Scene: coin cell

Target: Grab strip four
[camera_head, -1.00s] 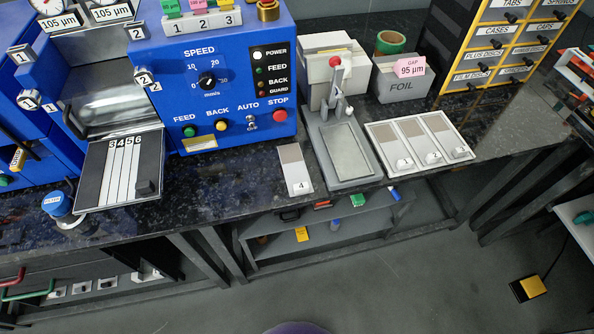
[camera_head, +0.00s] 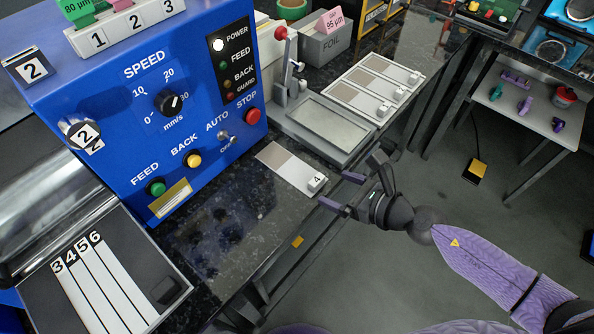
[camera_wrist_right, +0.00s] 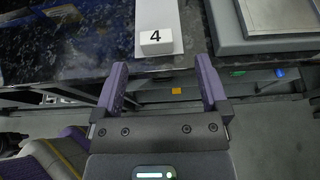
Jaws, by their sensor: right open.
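Strip four (camera_head: 288,166) is a flat white strip with a grey-brown coated part. It lies on the dark speckled counter near its front edge, with a small white block marked 4 (camera_head: 317,183) on its near end. My right gripper (camera_head: 350,193) is open and empty, just off the counter edge near that block and apart from it. In the right wrist view the strip (camera_wrist_right: 157,14) and its block (camera_wrist_right: 156,42) show ahead, roughly between the two open purple fingers (camera_wrist_right: 160,88). My left gripper is not in view.
A grey press (camera_head: 325,128) with a red-knobbed lever stands just behind the strip. Several strips lie on a white tray (camera_head: 372,78) to its right. The blue machine (camera_head: 150,100) stands left. Dark counter (camera_head: 225,220) left of the strip is bare.

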